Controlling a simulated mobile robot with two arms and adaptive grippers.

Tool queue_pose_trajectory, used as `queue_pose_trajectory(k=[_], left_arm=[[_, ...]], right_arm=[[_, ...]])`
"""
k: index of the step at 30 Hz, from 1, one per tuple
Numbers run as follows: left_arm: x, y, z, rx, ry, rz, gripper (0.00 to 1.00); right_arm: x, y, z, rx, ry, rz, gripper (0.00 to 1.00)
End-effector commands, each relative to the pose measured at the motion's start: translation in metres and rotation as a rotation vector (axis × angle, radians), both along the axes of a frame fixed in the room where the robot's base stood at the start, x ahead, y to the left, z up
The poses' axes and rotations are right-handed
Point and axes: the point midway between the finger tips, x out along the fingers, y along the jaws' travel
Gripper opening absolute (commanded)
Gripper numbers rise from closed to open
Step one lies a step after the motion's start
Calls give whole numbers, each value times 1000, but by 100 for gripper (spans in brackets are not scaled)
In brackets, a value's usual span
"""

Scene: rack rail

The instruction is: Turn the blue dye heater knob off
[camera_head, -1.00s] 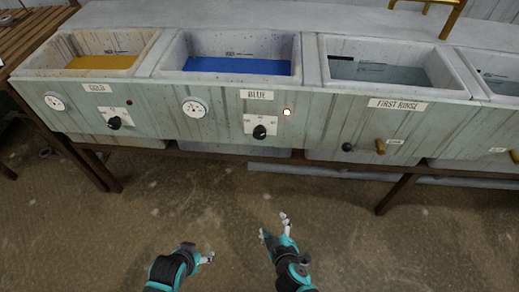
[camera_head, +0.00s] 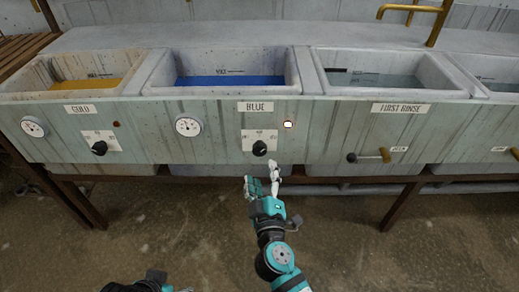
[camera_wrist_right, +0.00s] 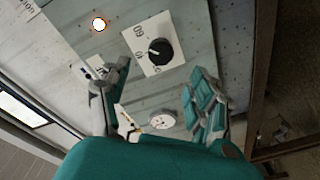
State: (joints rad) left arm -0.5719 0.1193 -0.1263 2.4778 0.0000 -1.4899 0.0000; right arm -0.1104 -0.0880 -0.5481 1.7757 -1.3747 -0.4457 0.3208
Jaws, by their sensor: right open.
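The blue dye heater knob (camera_head: 259,148) is a black dial on a white plate under the BLUE label (camera_head: 256,107). A lit indicator lamp (camera_head: 288,124) glows to its right. In the right wrist view the knob (camera_wrist_right: 159,51) lies beyond the fingers, and the lamp (camera_wrist_right: 99,24) shows to its left. My right gripper (camera_head: 262,182) is open and empty, a little below and in front of the knob, apart from it. My left gripper (camera_head: 182,290) is at the bottom edge of the head view, mostly cut off.
The blue vat (camera_head: 165,88) stands above the knob. To the left is the GOLD knob (camera_head: 99,148); between them is a gauge (camera_head: 188,125). At right is the FIRST RINSE valve handle (camera_head: 385,155). Open floor lies in front.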

Motion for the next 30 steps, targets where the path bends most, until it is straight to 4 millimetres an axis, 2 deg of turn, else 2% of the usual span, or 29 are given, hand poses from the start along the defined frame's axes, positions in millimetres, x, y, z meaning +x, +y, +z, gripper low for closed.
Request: queue_pose_trajectory(k=[1, 6, 12, 18, 26, 30], left_arm=[[-4, 1, 0, 3, 17, 2, 63], [-6, 2, -2, 5, 27, 2, 63], [1, 0, -1, -1, -7, 0, 63], [7, -2, 1, -6, -32, -2, 63], [7, -2, 1, -6, -34, -2, 63], [7, -2, 1, -6, -34, -2, 63]], right_arm=[[13, 1, 2, -1, -2, 0, 62], [48, 5, 1, -1, -2, 1, 62], [79, 8, -1, -1, -1, 1, 62], [91, 9, -1, 0, 1, 1, 62], [92, 9, 0, 0, 1, 1, 62], [92, 9, -1, 0, 1, 1, 45]])
